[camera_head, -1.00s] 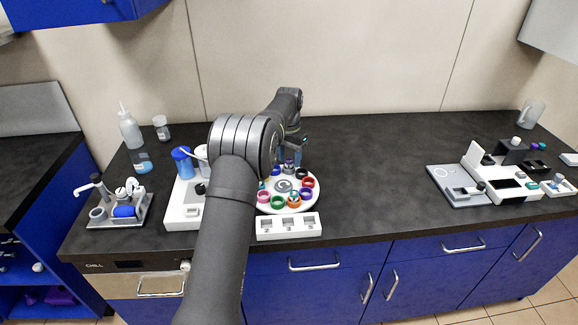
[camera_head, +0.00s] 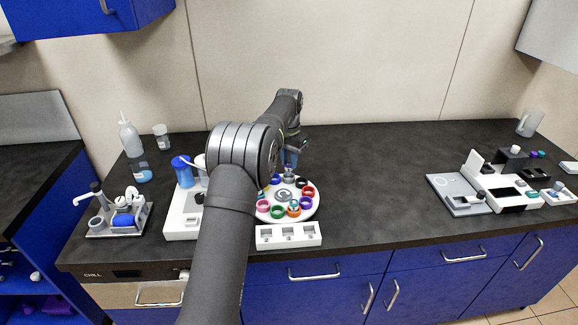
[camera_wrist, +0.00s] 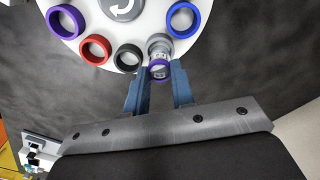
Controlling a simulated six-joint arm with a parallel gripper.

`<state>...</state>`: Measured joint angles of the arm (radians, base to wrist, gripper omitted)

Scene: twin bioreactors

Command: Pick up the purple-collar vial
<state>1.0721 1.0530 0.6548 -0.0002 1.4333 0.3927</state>
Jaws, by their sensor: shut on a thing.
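The purple-collar vial (camera_wrist: 159,68) is clear with a grey top and a purple band, at the rim of the carousel in the wrist view. My gripper (camera_wrist: 159,78) has its two blue fingers on either side of the vial and is shut on it. In the head view my gripper (camera_head: 290,157) is at the back of the white round carousel (camera_head: 268,217), partly hidden by my arm. I cannot tell whether the vial is seated or raised.
The carousel carries several coloured rings, including a black one (camera_wrist: 127,57) and a red one (camera_wrist: 95,49) beside the vial. A white three-slot block (camera_head: 288,243) stands in front. A white device (camera_head: 182,225) stands left. The counter to the right is clear up to another station (camera_head: 465,195).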

